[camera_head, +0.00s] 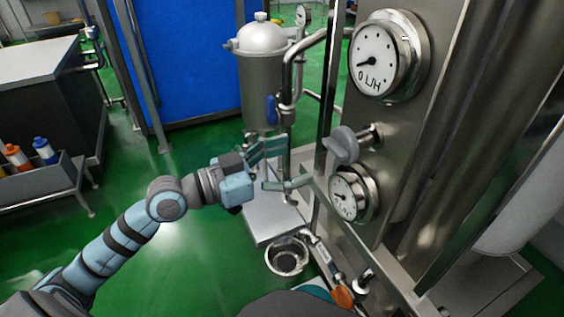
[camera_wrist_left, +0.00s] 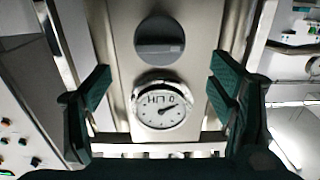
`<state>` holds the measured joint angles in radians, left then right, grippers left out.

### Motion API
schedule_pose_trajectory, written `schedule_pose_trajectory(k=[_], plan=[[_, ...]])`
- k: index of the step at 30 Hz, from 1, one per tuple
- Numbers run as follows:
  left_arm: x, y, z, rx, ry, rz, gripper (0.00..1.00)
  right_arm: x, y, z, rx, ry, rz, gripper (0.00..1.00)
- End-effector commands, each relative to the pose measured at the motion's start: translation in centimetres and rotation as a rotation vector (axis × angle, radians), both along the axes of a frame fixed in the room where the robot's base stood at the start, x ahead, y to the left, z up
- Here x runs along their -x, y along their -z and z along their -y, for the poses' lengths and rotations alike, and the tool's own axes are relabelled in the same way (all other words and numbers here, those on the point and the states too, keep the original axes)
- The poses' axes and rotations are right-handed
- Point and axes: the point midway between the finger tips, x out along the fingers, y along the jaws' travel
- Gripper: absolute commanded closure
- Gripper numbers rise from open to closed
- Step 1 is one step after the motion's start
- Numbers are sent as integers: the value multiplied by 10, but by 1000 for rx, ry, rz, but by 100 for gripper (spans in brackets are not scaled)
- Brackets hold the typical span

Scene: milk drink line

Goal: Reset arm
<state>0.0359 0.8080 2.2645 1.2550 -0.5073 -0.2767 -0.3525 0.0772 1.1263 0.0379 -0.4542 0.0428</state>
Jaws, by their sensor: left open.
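My left arm comes in from the left in the head view. Its gripper (camera_head: 279,166) is open and empty, in front of the steel panel, left of a grey knob (camera_head: 342,146) and a lower dial gauge (camera_head: 349,194). In the left wrist view the two green fingers (camera_wrist_left: 159,90) stand wide apart. Between them show a round dark knob (camera_wrist_left: 160,39) and a dial gauge (camera_wrist_left: 160,106), both apart from the fingers. My right gripper is not in view.
A large 0 L/H gauge (camera_head: 385,57) sits high on the panel. A steel canister (camera_head: 262,85) with pipes and a blue valve handle (camera_head: 271,109) stands behind the gripper. A round bowl (camera_head: 286,257) and an orange-handled valve (camera_head: 342,297) are below.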

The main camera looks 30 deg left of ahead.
Motion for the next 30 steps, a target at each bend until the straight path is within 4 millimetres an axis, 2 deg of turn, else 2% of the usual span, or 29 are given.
schedule_pose_trajectory(k=[3,7,23,26,29,30], plan=[[11,2,-10,-8,-3,-1,23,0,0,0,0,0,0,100],[16,1,-14,-2,-1,-1,23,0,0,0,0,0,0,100],[15,2,-16,0,-7,-11,23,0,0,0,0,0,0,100],[-4,23,-44,-74,-96,-26,23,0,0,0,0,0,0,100],[-35,75,-101,-156,-277,-87,23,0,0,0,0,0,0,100],[-43,109,-128,-187,-360,-134,23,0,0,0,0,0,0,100]])
